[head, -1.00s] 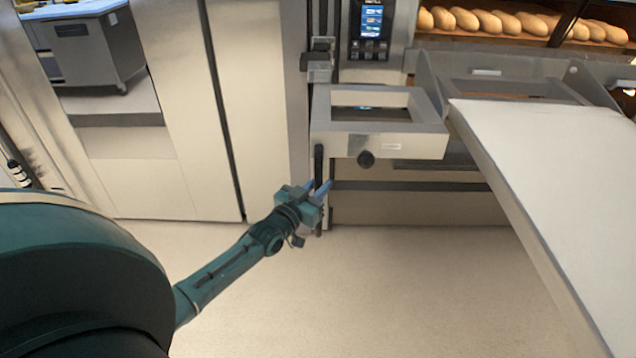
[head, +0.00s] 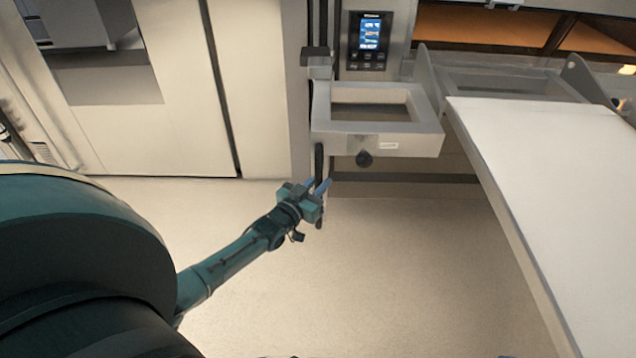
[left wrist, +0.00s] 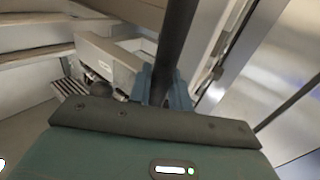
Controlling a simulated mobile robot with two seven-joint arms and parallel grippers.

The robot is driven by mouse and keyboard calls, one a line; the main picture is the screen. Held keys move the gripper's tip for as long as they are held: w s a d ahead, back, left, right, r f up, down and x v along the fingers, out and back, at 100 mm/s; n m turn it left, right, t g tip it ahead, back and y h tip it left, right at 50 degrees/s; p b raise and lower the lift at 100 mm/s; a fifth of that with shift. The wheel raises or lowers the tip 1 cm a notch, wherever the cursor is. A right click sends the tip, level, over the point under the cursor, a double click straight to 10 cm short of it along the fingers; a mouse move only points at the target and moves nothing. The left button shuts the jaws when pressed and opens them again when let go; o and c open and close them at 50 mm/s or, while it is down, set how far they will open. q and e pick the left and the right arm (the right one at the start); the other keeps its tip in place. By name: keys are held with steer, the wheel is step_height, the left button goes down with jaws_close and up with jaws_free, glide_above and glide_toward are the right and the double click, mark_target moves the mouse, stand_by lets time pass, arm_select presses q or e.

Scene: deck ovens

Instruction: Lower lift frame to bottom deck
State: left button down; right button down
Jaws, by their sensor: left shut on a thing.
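The lift frame (head: 334,144) is a grey rectangular metal frame with an open middle and a dark round knob (head: 364,158) on its front. In the head view it stands out from the oven front, above the floor. My left gripper (head: 320,188) is just below its left end, shut around an upright black bar (head: 319,160). In the left wrist view the bar (left wrist: 177,40) runs up between the blue fingertips (left wrist: 163,88). The frame also shows behind it in that view (left wrist: 95,50). The bottom deck is not clearly visible. My right gripper is out of view.
A long white loading board (head: 550,160) slopes toward me on the right. A control panel (head: 369,42) sits above the frame. Glowing oven openings (head: 470,25) are at the top right. Pale cabinet panels (head: 255,90) stand at left. The floor (head: 400,270) in front is clear.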

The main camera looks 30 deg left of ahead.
arm_select(q)
steer(key=shift+d+f, duration=0.1)
steer(key=shift+f, duration=0.7)
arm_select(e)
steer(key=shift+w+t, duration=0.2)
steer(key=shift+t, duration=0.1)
arm_select(q)
steer(key=shift+r, duration=0.15)
steer(key=c, duration=1.3)
jaws_free()
steer(key=shift+c, duration=0.2)
steer(key=shift+s, duration=0.1)
